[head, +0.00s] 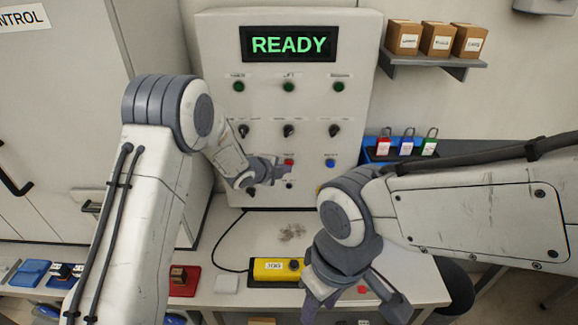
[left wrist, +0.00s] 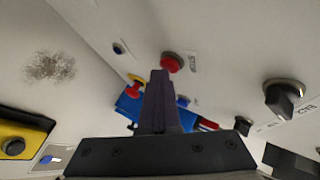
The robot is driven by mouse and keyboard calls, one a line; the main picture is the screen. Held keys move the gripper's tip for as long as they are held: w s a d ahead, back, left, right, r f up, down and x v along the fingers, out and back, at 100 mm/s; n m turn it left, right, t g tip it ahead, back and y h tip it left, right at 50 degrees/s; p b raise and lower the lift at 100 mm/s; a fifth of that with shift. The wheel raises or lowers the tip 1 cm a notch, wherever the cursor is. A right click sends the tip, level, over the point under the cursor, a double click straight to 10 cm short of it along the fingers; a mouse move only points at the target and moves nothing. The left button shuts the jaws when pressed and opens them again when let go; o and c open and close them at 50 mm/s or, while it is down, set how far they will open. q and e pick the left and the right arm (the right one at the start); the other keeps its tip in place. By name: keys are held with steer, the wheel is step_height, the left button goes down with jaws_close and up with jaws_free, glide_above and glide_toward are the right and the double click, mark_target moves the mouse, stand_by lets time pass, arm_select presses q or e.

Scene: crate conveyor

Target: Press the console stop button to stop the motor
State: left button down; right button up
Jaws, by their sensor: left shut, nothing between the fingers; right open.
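The grey console (head: 225,60) stands at the back of the table, and its display (head: 290,44) reads READY in green. A red button (head: 289,162) sits on its lower panel, with a blue button (head: 330,162) to its right. My left gripper (head: 288,171) is shut and empty, just below the red button. In the left wrist view the fingertips (left wrist: 160,74) end close beside the red button (left wrist: 172,62); I cannot tell whether they touch it. My right gripper (head: 365,300) is open and empty over the table's front.
Several dark knobs (head: 288,131) and green lamps (head: 288,87) are on the console above the buttons. A yellow pendant (head: 272,269) lies on the table (head: 235,245). A red mushroom button on yellow (left wrist: 134,88) shows beyond my left fingers. Padlocks (head: 407,141) stand at the right.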

arm_select(q)
steer(key=shift+s+b, duration=0.55)
steer(key=shift+s, duration=0.25)
steer(key=s+b, duration=0.3)
steer(key=s, duration=0.2)
stand_by(0.5)
steer(key=s+a+r+n+g+y, duration=0.2)
steer(key=s+n, duration=0.6)
steer(key=s, duration=1.1)
steer(key=s+a+r+n+g+y, duration=0.1)
steer(key=s+r+n+g+y, duration=0.2)
steer(key=s, duration=1.5)
steer(key=n+g, duration=0.4)
steer(key=n, duration=0.1)
steer(key=shift+s+a, duration=0.35)
